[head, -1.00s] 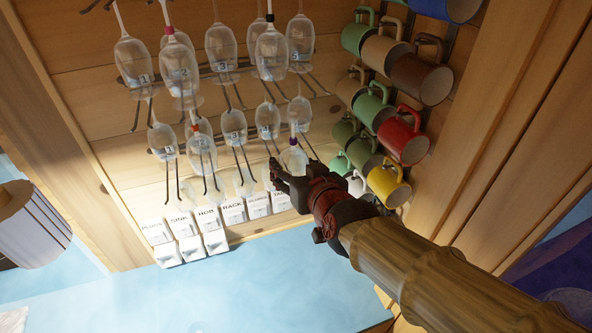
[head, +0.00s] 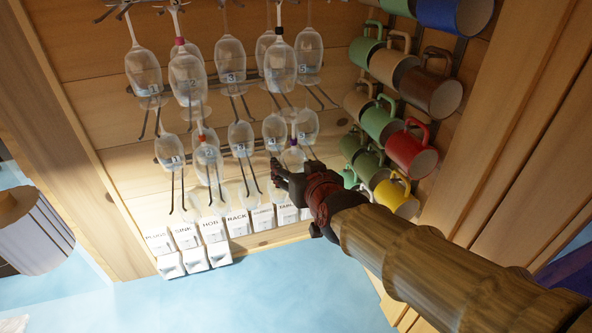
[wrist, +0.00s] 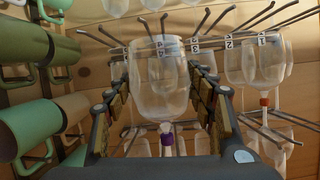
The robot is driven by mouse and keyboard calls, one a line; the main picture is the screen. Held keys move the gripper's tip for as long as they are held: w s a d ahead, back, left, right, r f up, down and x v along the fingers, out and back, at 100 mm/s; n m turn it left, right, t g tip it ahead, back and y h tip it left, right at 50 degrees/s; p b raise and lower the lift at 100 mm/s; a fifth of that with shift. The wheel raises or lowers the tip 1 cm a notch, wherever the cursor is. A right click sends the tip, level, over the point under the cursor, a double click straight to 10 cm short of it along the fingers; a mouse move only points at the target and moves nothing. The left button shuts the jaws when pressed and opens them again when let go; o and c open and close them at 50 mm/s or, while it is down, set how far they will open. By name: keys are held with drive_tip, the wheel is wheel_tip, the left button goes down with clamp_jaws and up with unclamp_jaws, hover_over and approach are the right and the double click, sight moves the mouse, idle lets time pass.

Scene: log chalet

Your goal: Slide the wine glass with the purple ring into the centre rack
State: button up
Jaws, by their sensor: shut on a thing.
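The wine glass with the purple ring (head: 292,158) hangs bowl down, stem up, in my gripper (head: 278,170), to the right of the lower row's tag 3. In the wrist view my gripper (wrist: 163,95) is shut around its clear bowl (wrist: 158,80); the purple ring (wrist: 167,145) shows on the stem below. Rails with forward-jutting prongs and number tags line the wall in an upper row (head: 235,77) and a lower row (head: 240,148). Glasses hang near both tags 3. Whether the held stem touches any prong is hidden.
Other glasses hang close by, including a red-ringed one (head: 207,158) and a black-ringed one (head: 280,62). Coloured mugs, among them a yellow one (head: 396,195), hang close right of my gripper. White labelled boxes (head: 212,230) stand below. Prongs crowd the wrist view.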

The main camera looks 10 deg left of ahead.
drive_tip(key=shift+w+a+f, duration=0.1)
drive_tip(key=shift+w+a, duration=0.7)
drive_tip(key=shift+w, duration=0.45)
drive_tip(key=shift+w+a+r, duration=0.1)
drive_tip(key=shift+w+a, duration=0.65)
drive_tip(key=shift+w, duration=0.55)
drive_tip(key=shift+w+a+f, duration=0.1)
drive_tip(key=shift+w+a, duration=0.7)
drive_tip(key=shift+w, duration=0.45)
drive_tip(key=o, duration=1)
drive_tip(key=shift+p+v, duration=1.05)
drive_tip(key=shift+v, duration=2.15)
